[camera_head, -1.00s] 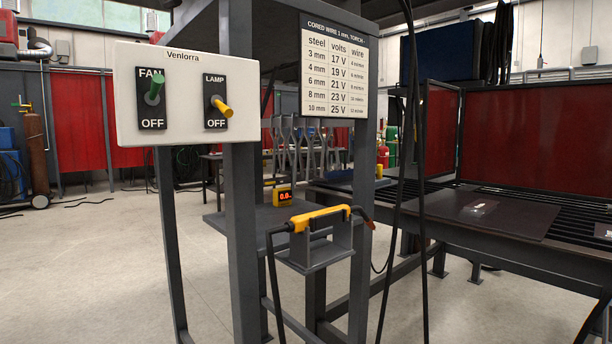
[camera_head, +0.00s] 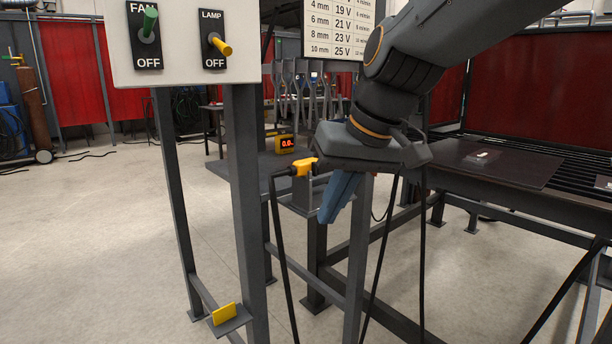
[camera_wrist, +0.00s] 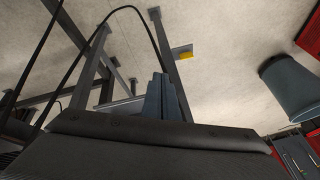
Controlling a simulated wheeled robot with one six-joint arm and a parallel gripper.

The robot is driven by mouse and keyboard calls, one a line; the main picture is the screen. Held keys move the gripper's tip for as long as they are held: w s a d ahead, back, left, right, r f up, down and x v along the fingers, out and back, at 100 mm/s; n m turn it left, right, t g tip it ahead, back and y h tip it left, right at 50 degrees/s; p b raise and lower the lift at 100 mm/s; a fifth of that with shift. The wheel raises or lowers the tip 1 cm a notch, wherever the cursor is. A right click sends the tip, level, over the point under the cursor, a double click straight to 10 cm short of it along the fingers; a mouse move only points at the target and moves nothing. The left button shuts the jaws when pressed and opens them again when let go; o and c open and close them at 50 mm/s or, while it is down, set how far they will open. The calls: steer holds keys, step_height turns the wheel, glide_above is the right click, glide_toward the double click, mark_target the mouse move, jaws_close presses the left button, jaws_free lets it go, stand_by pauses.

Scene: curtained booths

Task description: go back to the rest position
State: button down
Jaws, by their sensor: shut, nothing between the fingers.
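My gripper (camera_head: 337,205) is in the right middle of the head view, with its blue fingers together, pointing down and empty. It is in front of the stand and hides most of the yellow torch (camera_head: 302,167) on its rest. In the wrist view the fingers of my gripper (camera_wrist: 159,82) are closed side by side, with nothing between them. I cannot tell how far the gripper is from the torch.
A control box (camera_head: 190,75) with a green fan switch and a yellow lamp switch hangs at upper left. A yellow pedal (camera_head: 224,314) sits low on the frame. A dark welding table (camera_head: 500,165) stands at right. Black cables hang nearby. Floor at left is clear.

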steer(key=s+d+f+g+h, duration=0.1)
steer(key=s+d+f+g, duration=0.15)
steer(key=s+f, duration=0.45)
steer(key=s+d+f+g+h, duration=0.1)
steer(key=s+d+f+h, duration=0.15)
steer(key=s+f, duration=0.55)
steer(key=d+r+m+p, duration=0.3)
steer(key=d+r+p, duration=0.7)
steer(key=p, duration=0.8)
steer(key=shift+w+r+m+p, duration=0.2)
steer(key=shift+r+m+p, duration=0.1)
steer(key=shift+p, duration=0.1)
steer(key=shift+d, duration=0.1)
